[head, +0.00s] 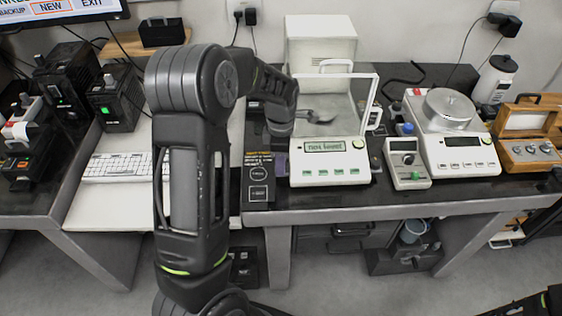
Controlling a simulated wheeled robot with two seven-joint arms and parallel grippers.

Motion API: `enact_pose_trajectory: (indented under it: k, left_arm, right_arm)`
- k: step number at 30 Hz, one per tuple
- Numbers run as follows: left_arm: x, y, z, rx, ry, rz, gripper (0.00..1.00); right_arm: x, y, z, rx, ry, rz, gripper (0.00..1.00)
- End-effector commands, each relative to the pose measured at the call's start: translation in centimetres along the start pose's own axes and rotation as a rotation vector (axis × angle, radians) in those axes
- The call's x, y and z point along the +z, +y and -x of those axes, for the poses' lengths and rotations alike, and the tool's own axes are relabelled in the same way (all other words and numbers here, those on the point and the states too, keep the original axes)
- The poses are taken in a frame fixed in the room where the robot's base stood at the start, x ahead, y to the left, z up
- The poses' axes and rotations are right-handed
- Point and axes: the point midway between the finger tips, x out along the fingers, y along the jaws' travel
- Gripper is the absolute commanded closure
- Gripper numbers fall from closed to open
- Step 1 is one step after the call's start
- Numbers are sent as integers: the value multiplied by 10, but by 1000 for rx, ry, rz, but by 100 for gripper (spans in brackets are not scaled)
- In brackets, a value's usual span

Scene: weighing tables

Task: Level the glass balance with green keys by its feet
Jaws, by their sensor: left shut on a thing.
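The glass balance with green keys (331,176) stands on the dark weighing table, and its display reads "not level". Its glass draft shield frame surrounds a metal pan (322,117). My left arm reaches over from the left, and my left gripper (281,128) points down at the left side of the balance. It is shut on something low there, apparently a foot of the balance. The fingertips and the feet are hidden or too small to make out. My right gripper is out of view; only part of my right arm shows at the bottom right corner.
A grey device with a green key (408,166) stands close right of the balance. Beyond it are a second balance with a round pan (448,110) and a wooden weight box (527,125). A white box (320,42) stands behind. A keyboard (117,167) lies on the left.

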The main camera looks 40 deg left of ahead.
Motion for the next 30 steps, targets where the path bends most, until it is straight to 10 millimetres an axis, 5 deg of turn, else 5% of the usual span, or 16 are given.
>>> enact_pose_trajectory:
  k: [7, 16, 17, 24, 30]
  left_arm:
    - [0, 1, -1, 0, 0, -254, 100]
    - [0, 1, 0, 0, 0, -281, 100]
    - [0, 1, 0, 0, 0, -281, 69]
    - [0, 1, 0, 0, 0, -280, 50]
    - [1, 2, 0, 2, -1, -279, 48]
  right_arm:
    - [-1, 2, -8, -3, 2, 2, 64]
    - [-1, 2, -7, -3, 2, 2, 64]
    - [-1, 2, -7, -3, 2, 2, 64]
    - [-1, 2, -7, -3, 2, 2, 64]
    - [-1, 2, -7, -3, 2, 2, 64]
